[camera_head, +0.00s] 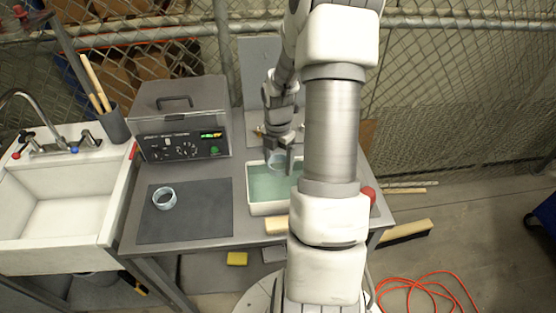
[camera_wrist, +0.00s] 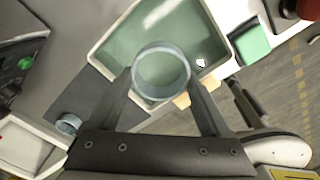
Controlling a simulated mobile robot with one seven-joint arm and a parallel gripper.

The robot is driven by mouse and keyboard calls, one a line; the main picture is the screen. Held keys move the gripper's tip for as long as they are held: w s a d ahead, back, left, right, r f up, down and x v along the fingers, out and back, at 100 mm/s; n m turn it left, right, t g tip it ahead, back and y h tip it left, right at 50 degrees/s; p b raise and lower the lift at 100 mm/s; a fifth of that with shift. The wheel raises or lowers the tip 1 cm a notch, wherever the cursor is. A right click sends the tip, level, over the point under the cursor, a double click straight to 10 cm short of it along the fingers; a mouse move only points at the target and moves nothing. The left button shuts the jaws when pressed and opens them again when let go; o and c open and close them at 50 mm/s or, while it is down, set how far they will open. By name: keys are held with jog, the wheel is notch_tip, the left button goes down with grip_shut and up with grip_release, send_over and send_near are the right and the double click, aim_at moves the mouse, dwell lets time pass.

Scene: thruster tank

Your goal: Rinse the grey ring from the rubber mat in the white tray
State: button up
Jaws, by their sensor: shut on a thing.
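My gripper (camera_head: 278,153) is shut on a grey ring (camera_wrist: 188,78), with a finger on either side of it in the wrist view (camera_wrist: 162,85). The held ring (camera_head: 276,162) is over the white tray (camera_head: 268,209), which holds pale green liquid. I cannot tell whether the ring touches the liquid. A second grey ring (camera_head: 166,205) lies flat on the dark rubber mat (camera_head: 210,218), left of the tray. It also shows in the wrist view (camera_wrist: 68,124), at the lower left. My arm hides the tray's right end in the head view.
A control unit (camera_head: 182,148) with a lit display stands behind the mat. A white sink (camera_head: 65,215) is at the left. A pale block (camera_head: 275,225) sits at the tray's front, and a red object (camera_head: 368,194) is at the table's right edge. The mat's right half is bare.

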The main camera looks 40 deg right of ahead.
jog(key=shift+f+b, duration=3.35)
jog(key=shift+f, duration=1.85)
jog(key=shift+s+d, duration=0.1)
jog(key=shift+d, duration=0.1)
jog(key=shift+s+d+p, duration=0.35)
jog(key=shift+d, duration=0.15)
jog(key=shift+w+a, duration=0.1)
jog(key=shift+w+a, duration=0.35)
jog(key=shift+a, duration=0.25)
jog(key=shift+s+d, duration=0.1)
jog(key=shift+d, duration=0.05)
jog(key=shift+s+d+p, duration=0.35)
jog(key=shift+d, duration=0.2)
jog(key=shift+r, duration=0.1)
